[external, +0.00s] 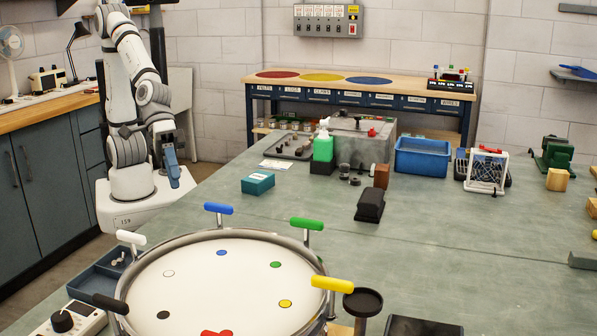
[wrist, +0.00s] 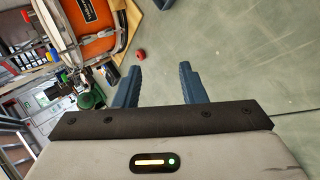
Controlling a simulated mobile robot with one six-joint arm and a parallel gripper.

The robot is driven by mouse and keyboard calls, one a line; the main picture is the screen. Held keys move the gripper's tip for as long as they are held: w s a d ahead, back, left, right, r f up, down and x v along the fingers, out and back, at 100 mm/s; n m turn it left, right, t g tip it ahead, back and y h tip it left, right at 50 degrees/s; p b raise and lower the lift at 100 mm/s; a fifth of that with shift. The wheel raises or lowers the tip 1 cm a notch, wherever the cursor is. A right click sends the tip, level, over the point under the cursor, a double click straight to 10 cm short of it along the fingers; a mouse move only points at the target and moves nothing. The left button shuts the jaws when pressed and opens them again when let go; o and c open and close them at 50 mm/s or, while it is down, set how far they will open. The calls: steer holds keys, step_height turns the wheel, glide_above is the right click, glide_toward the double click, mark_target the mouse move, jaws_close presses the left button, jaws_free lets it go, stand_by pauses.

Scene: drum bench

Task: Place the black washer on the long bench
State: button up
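My gripper (external: 172,167) hangs beside the left edge of the large green-grey table (external: 430,235) in the external view, blue fingers pointing down. In the wrist view its two blue fingers (wrist: 160,70) are apart with nothing between them. I cannot pick out the black washer for certain. Small dark pieces lie on a grey tray (external: 287,147), and others lie near the grey metal box (external: 358,150), too small to identify. A long wood-topped bench (external: 425,85) with blue drawers stands against the back wall; red, yellow and blue discs lie on it.
A large white-topped drum (external: 220,285) with coloured handles fills the near left. A green bottle (external: 323,148), a teal box (external: 258,183), a black block (external: 370,204), a blue bin (external: 422,156) and a wire rack (external: 486,171) stand on the table. Its middle right is fairly clear.

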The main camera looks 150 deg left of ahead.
steer(key=s+d+f+m+g+h, duration=0.1)
steer(key=s+d+m+g, duration=0.2)
steer(key=s+d+m, duration=0.4)
steer(key=s+m, duration=0.3)
steer(key=s, duration=0.1)
steer(key=shift+s+d+f+g+h, duration=0.25)
steer(key=shift+d+g+h, duration=0.05)
steer(key=shift+d, duration=0.1)
steer(key=shift+o, duration=0.6)
steer(key=s+f+m+g+y, duration=0.1)
steer(key=s+f+m+g, duration=0.1)
steer(key=s+m, duration=0.6)
steer(key=s+g, duration=0.1)
steer(key=s, duration=0.2)
steer(key=shift+d, duration=0.25)
steer(key=shift+w, duration=0.1)
